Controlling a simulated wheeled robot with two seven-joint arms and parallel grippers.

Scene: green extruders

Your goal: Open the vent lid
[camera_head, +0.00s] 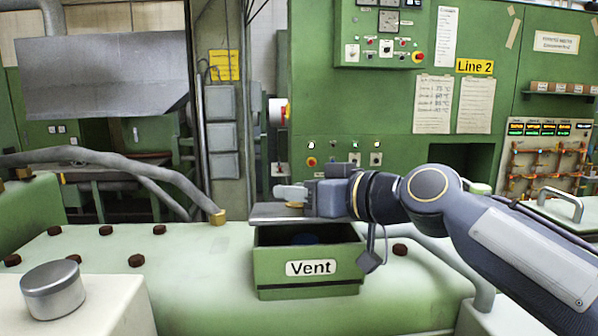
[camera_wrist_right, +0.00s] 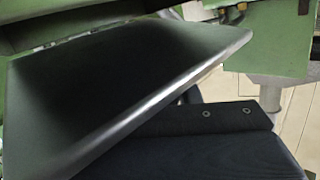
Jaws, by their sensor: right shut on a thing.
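The green vent box (camera_head: 262,268), with a white "Vent" label, stands on the pale green machine top. The grey metal vent lid (camera_head: 268,216) sits at the back of the box, above the rim, so the box is at least partly open. My right gripper (camera_head: 291,196) reaches in from the right and is shut at the lid's top, by a small brass-coloured part. The exact grip point is hidden. In the right wrist view a dark plate, apparently the lid (camera_wrist_right: 120,85), fills the left and middle. My left gripper is out of view.
Several dark round knobs (camera_head: 136,260) dot the machine top. A round metal tin (camera_head: 52,290) stands at the front left. Grey hoses (camera_head: 150,176) run behind on the left. A green control cabinet (camera_head: 390,130) stands behind the box.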

